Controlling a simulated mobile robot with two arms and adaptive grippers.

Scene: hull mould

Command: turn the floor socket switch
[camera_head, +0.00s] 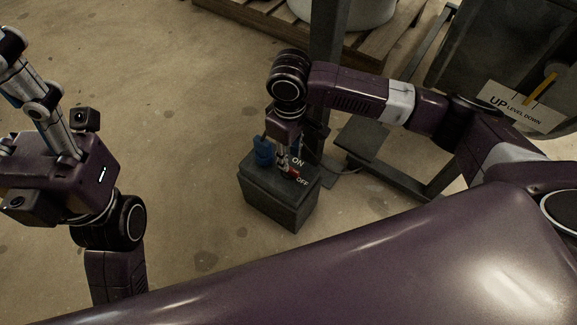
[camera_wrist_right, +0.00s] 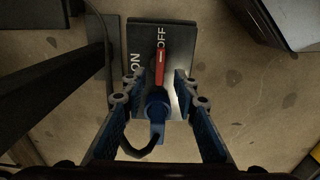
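The floor socket (camera_head: 268,205) is a dark grey box on the floor, marked ON and OFF on top. Its red switch (camera_wrist_right: 160,62) lies in line with the OFF mark in the right wrist view; ON is to its left. A blue plug (camera_head: 263,150) with a dark cable sits on the box and also shows in the wrist view (camera_wrist_right: 157,106). My right gripper (camera_wrist_right: 158,84) is open above the box, fingers on either side of the switch's near end and plug, with gaps. In the head view it partly hides the switch. My left gripper (camera_head: 25,75) is raised at the left edge, partly cut off.
A dark upright post (camera_head: 326,60) and its low foot stand just behind and right of the socket. A wooden pallet (camera_head: 275,28) lies at the back. A sign (camera_head: 520,108) reading "UP LEVEL DOWN" is at the right. The floor left of the socket is clear.

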